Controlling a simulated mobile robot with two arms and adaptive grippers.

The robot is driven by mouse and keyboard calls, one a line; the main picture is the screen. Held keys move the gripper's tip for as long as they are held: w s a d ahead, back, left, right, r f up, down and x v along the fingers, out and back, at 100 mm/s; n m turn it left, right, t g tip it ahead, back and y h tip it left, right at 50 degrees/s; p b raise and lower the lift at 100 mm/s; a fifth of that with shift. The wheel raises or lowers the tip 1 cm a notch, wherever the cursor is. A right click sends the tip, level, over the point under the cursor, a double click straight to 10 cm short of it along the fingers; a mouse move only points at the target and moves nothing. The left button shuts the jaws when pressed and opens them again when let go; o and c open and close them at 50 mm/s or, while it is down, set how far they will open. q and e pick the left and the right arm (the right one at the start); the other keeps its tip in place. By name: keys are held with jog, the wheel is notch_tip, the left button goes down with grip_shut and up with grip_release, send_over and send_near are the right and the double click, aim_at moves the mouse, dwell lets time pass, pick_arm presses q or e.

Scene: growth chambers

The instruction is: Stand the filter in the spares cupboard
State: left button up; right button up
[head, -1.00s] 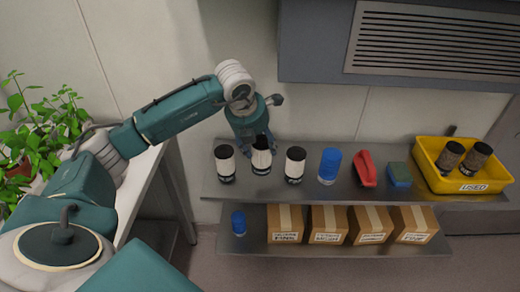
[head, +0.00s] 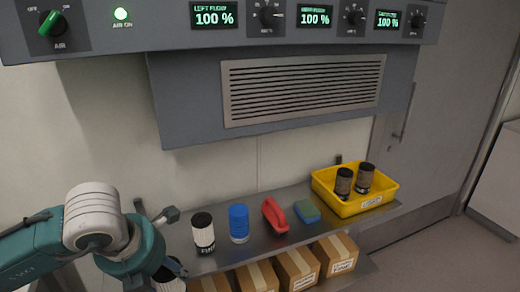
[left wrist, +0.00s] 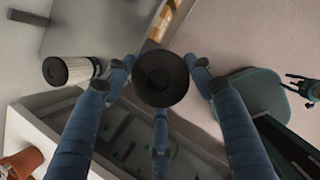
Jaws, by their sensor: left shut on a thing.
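My left gripper (head: 160,272) is at the lower left of the head view. In the left wrist view its blue fingers (left wrist: 160,95) are closed around a filter with a round black end cap (left wrist: 160,78). A small part of this held filter (head: 174,268) shows beside the gripper in the head view. Another white filter with black ends (head: 203,232) stands upright on the shelf, and a filter (left wrist: 70,70) is left of the fingers in the wrist view. A small teal and dark part at the wrist view's right edge may be my right gripper (left wrist: 303,87). I cannot identify the spares cupboard.
On the metal shelf (head: 262,240) are a blue cylinder (head: 239,223), a red-handled thing (head: 274,215), a blue-green block (head: 307,211) and a yellow bin (head: 375,202) with two brown filters. Cardboard boxes (head: 297,265) are below. A grey vented unit (head: 300,90) overhangs the shelf.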

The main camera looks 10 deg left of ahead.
aim_at(175, 289)
pick_arm(q)
jog(key=m, duration=0.1)
jog(key=d+f+m+h, duration=0.1)
jog(key=m, duration=0.1)
jog(key=s+m+h, duration=0.1)
jog(key=m, duration=0.1)
jog(key=shift+d+f, duration=0.3)
jog(key=shift+f, duration=0.05)
jog(key=m, duration=0.1)
jog(key=d+m+h, duration=0.1)
jog(key=m+g, duration=0.1)
jog(key=m, duration=0.1)
jog(key=shift+s+d+f, duration=0.15)
jog(key=shift+s+f, duration=0.15)
jog(key=s+d+m+g+y, duration=0.1)
jog(key=m+g, duration=0.3)
jog(key=m, duration=0.9)
jog(key=s+d+m+g+y, duration=0.1)
jog(key=s+d+m+g, duration=0.2)
jog(key=m, duration=1.1)
jog(key=shift+s+d+g+y, duration=0.4)
jog(key=shift+d+g, duration=0.1)
jog(key=shift+d, duration=0.15)
jog(key=shift+w, duration=0.1)
jog(key=shift+a+r, duration=0.1)
